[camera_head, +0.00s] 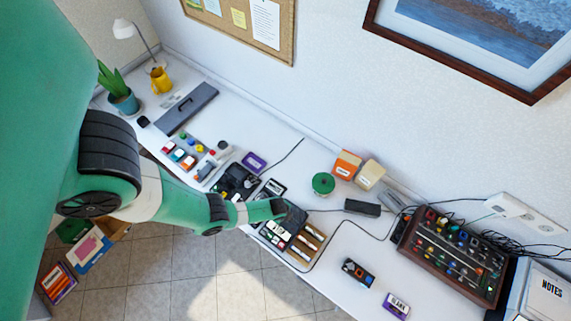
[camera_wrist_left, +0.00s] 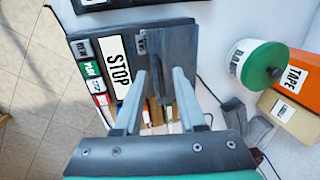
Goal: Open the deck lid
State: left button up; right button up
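The deck (camera_wrist_left: 78,48) is a dark box with a row of labelled buttons and a large white STOP key (camera_wrist_left: 117,60) in the left wrist view. A dark grey panel, apparently its lid (camera_wrist_left: 178,42), lies right of the keys. A narrow dark tab (camera_wrist_left: 156,98) shows between my left gripper's fingers. My left gripper (camera_wrist_left: 156,80) has its two fingers apart, one on each side of that tab; I cannot tell whether they touch it. In the head view my left gripper (camera_head: 290,213) covers part of the deck (camera_head: 274,234). My right gripper is in neither view.
A rack with tan slots (camera_head: 305,245) sits right beside the deck. A green reel (camera_head: 323,183), an orange TAPE box (camera_head: 347,164) and a cream box (camera_head: 369,174) stand behind. Loose cables cross the table. A knob-covered console (camera_head: 455,255) is at right.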

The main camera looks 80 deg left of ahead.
pick_arm(q)
jog(key=shift+c, duration=0.2)
grip_shut()
dwell(1.2)
